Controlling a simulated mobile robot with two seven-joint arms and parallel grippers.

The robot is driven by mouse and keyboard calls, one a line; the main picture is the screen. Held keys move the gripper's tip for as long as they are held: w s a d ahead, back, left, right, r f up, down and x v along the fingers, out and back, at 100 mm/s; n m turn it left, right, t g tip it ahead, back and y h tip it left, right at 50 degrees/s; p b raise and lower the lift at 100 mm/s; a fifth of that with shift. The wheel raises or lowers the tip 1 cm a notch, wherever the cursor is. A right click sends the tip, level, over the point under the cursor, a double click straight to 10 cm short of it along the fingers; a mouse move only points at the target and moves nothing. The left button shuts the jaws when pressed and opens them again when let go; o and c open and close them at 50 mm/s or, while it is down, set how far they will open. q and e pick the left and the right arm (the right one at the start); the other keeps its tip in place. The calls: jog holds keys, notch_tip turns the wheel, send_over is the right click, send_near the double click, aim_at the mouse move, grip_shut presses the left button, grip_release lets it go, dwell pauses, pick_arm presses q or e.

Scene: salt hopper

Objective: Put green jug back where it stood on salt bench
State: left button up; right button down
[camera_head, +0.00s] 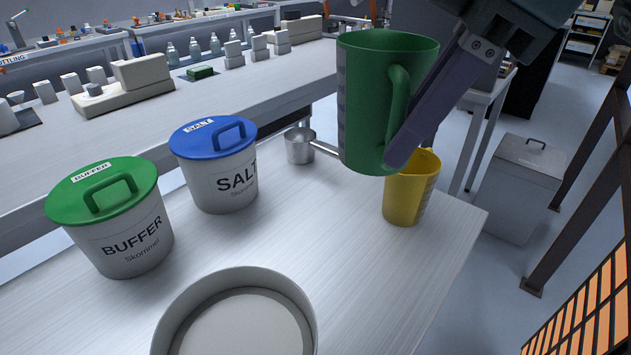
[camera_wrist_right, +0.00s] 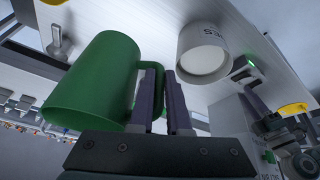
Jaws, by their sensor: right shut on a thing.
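The green jug (camera_head: 375,95) is held upright in the air above the right part of the white bench (camera_head: 340,240), partly in front of the yellow jug (camera_head: 408,195). My right gripper (camera_head: 398,150) is shut on its handle. In the right wrist view the green jug (camera_wrist_right: 92,85) is left of the gripper (camera_wrist_right: 161,80), with the handle between the fingers. The underside of the jug is hidden in the head view. My left gripper is in neither view.
A white round container (camera_head: 165,325) is at the front. The bench middle is clear. A grey bin (camera_head: 520,185) stands right.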

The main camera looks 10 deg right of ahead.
pick_arm(q)
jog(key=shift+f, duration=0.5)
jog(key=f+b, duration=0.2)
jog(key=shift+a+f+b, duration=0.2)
jog(key=shift+b, duration=0.2)
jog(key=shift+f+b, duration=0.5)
pick_arm(e)
jog(key=shift+n, duration=0.7)
notch_tip(320, 180, down, 22)
jog(key=shift+w+a+r, duration=0.1)
jog(key=shift+w, duration=0.05)
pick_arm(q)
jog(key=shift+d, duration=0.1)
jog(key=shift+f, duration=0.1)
pick_arm(e)
jog(key=c, duration=0.9)
grip_release()
